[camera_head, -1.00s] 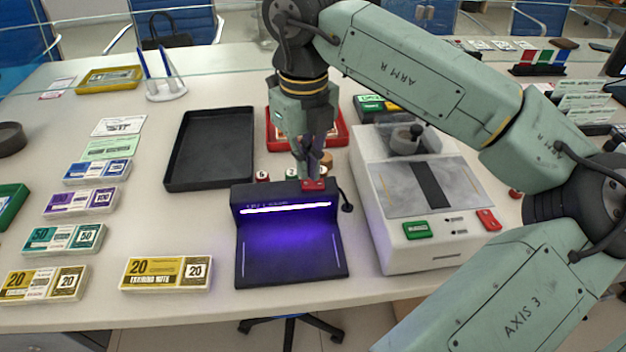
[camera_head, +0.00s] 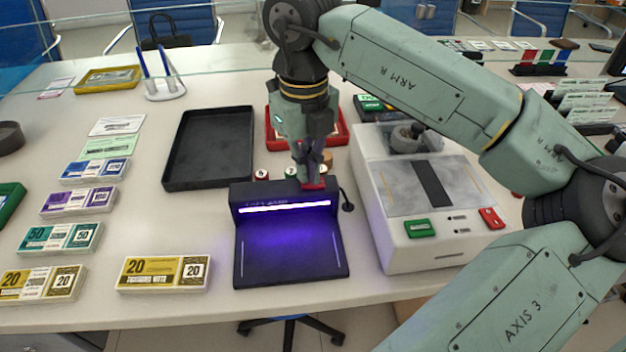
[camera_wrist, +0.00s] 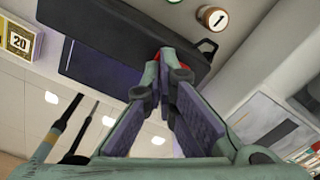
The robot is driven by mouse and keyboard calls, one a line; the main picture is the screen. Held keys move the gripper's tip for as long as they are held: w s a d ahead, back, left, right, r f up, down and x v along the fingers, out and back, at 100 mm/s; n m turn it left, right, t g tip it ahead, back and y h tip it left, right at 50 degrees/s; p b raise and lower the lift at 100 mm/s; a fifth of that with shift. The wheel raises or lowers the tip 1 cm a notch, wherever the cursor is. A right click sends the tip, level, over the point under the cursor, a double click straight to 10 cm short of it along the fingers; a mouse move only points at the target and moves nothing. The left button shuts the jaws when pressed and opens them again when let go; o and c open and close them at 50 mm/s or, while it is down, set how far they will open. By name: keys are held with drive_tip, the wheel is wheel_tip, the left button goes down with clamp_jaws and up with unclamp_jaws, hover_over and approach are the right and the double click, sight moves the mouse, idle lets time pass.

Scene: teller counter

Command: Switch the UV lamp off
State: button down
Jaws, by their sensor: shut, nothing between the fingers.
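The UV lamp (camera_head: 290,262) is a black unit on the counter with a raised bar along its back. Its tube glows violet-white and lights the base below. A red switch (camera_head: 314,185) sits on top of the bar at its right end. My gripper (camera_head: 310,180) points down with its fingertips at the red switch, seemingly touching it. In the wrist view, my gripper (camera_wrist: 172,58) is shut and empty, and its tips hide most of the red switch (camera_wrist: 187,58). The dark lamp housing (camera_wrist: 110,35) lies beyond them.
A grey-white machine (camera_head: 440,245) with green and red buttons stands close on the right. A black tray (camera_head: 172,180) lies behind left, and a red tray (camera_head: 343,135) behind my gripper. Numbered stamps stand behind the lamp. Banknote bundles (camera_head: 165,273) lie left.

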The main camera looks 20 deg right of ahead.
drive_tip(key=shift+f+b, duration=0.5)
idle(0.3)
drive_tip(key=shift+r+p, duration=2.15)
drive_tip(key=shift+r, duration=1.4)
drive_tip(key=shift+f, duration=0.1)
